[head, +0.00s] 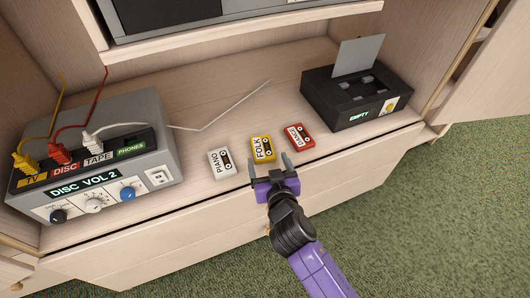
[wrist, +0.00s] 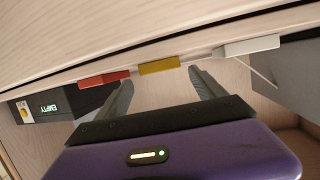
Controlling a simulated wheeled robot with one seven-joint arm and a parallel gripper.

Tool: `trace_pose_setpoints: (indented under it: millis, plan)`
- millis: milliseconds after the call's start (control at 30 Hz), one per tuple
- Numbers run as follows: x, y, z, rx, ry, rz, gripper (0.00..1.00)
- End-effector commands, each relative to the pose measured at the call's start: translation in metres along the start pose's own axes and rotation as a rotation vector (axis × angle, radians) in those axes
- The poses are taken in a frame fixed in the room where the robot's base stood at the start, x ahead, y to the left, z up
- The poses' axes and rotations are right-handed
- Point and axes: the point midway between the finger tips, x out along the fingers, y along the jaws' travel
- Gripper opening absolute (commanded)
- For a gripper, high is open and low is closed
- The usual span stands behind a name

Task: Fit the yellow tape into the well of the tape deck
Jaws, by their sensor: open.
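The yellow tape (head: 262,149), labelled FOLK, lies flat on the cabinet shelf between a white tape and a red tape. It also shows edge-on in the wrist view (wrist: 159,66). My gripper (head: 270,166) is open and empty, just in front of the yellow tape. In the wrist view its fingers (wrist: 160,80) point toward the tape, one toward each end, with nothing between them. The black tape deck (head: 343,112) stands at the right of the shelf. Its lid (head: 359,56) is raised, its well is exposed, and its display reads EMPTY. It also shows in the wrist view (wrist: 85,100).
The white PIANO tape (head: 221,163) and red DANCE tape (head: 300,136) lie close on either side. A grey switch box (head: 98,165) with plugged cables stands at left; a white cable (head: 235,105) lies behind the tapes. An upper shelf (head: 240,35) overhangs the back.

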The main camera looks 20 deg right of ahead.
Motion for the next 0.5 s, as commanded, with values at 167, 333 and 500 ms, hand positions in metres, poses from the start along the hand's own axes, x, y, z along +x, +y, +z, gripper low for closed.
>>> trace_pose_setpoints:
  millis: [167,333,500]
  plan:
    - [-0.022,0.001,0.000,-0.001,-0.001,0.001,0.79]
    - [-0.027,0.000,0.000,0.000,0.000,0.000,0.79]
    - [-0.028,0.000,0.001,-0.001,-0.001,-0.001,0.79]
